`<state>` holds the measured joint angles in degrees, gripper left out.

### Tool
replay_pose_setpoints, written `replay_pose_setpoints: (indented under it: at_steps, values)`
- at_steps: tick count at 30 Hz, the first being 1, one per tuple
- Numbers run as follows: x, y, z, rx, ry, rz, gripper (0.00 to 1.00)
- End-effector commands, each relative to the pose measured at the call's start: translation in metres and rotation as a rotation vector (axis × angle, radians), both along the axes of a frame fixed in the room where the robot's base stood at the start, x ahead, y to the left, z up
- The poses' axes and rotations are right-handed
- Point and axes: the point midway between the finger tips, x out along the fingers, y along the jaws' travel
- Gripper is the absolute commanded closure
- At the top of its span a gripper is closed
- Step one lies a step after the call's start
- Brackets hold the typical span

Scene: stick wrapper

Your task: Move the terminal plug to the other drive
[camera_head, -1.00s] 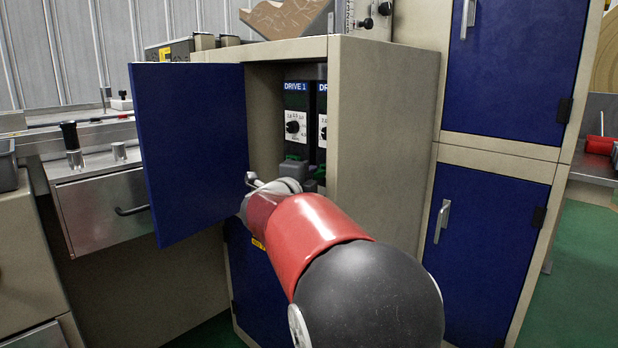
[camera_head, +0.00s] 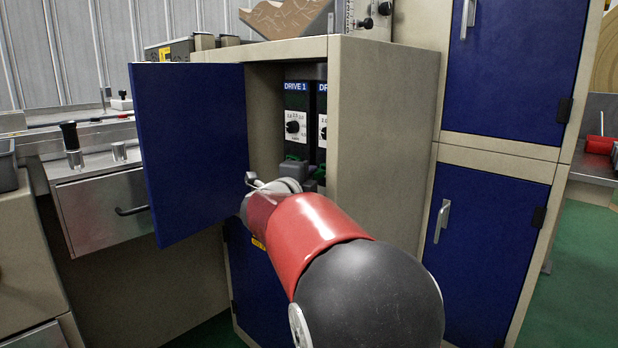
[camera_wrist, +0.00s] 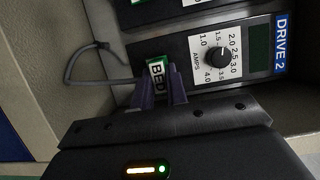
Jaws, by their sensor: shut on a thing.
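The terminal plug (camera_wrist: 157,70) is green with a white label reading BED, and a grey cable loops off it to the left in the wrist view. My gripper (camera_wrist: 163,88) has its fingers closed around the plug, in front of the socket end of drive 2 (camera_wrist: 260,55). I cannot tell whether the plug is seated or just apart from the drive. Drive 1 (camera_head: 296,112) stands beside drive 2 (camera_head: 322,115) inside the cabinet in the head view. My gripper (camera_head: 288,178) is partly hidden there by my own wrist, and the plug is not clear.
The open blue door (camera_head: 195,150) stands close to the left of my arm. The cabinet side wall (camera_head: 385,150) bounds the right. Drive 2 has an amps dial (camera_wrist: 218,57) near the plug. The cable (camera_wrist: 100,80) hangs beside my fingers.

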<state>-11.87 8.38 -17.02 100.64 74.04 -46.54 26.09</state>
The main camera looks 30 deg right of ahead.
Motion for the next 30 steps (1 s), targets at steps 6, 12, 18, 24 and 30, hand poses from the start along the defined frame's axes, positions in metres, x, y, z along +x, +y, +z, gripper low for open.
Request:
replay_pose_setpoints:
  at_steps: [6, 12, 18, 24, 30]
  values:
    - [0.002, -0.005, 0.000, -0.001, 0.001, -0.001, 1.00]
    - [0.003, -0.010, 0.000, -0.001, -0.001, -0.002, 1.00]
    - [0.005, -0.015, 0.000, 0.001, -0.001, -0.001, 1.00]
    - [0.007, -0.019, 0.000, 0.000, -0.001, -0.001, 1.00]
    - [0.008, -0.022, 0.000, 0.001, -0.001, -0.001, 0.80]
